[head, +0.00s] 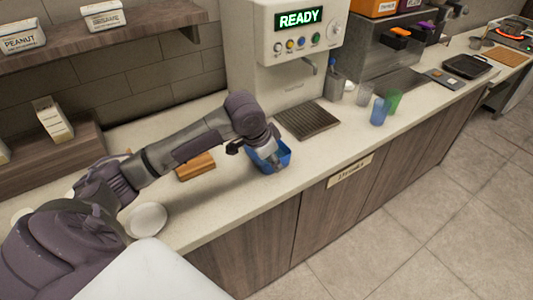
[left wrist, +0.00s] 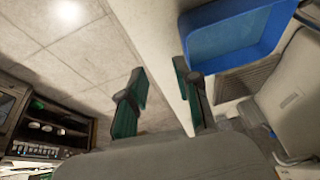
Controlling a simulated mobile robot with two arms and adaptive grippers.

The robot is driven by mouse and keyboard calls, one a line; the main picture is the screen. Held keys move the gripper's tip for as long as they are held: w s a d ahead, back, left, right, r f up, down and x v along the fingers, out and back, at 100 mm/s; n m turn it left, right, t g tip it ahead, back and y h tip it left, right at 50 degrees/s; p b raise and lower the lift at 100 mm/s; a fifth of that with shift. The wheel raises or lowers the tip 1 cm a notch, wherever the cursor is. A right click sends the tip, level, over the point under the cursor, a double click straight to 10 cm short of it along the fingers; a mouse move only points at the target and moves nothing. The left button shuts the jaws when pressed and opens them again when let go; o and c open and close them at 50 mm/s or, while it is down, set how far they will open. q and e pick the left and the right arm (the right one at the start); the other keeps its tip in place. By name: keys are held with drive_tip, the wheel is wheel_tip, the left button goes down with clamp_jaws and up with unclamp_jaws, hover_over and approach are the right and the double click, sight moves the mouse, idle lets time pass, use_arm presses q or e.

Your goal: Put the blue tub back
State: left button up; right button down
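The blue tub (head: 284,158) is near the front edge of the counter, below the drink machine, and appears to rest on it. It also shows in the left wrist view (left wrist: 240,38), at the top right. My left gripper (head: 270,152) is over the tub and hides part of it. In the left wrist view my left gripper (left wrist: 162,90) has its fingers apart with nothing between them. The tub lies beside the right-hand finger; I cannot tell whether they touch. My right gripper is not in view.
A drip grate (head: 307,121) is behind the tub. A wooden block (head: 195,166) and a white bowl (head: 147,220) are to the left. A blue cup (head: 379,112) and a green cup (head: 394,101) stand to the right. The counter between tub and cups is clear.

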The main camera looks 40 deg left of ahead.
use_arm(q)
drive_tip(key=w+a+r, duration=0.2)
drive_tip(key=a+r, duration=0.1)
drive_tip(key=r, duration=0.1)
drive_tip(key=shift+n, duration=0.3)
drive_tip(key=x, duration=0.4)
drive_tip(key=p+x, duration=0.1)
drive_tip(key=x, duration=0.3)
drive_tip(key=shift+s+a, duration=0.1)
drive_tip(key=shift+s, duration=0.15)
drive_tip(key=shift+w+f+p, duration=0.3)
drive_tip(key=shift+f+p, duration=0.25)
drive_tip(key=p+x, duration=0.1)
drive_tip(key=x, duration=0.3)
drive_tip(key=shift+w, duration=0.2)
drive_tip(key=c, duration=0.6)
clamp_jaws()
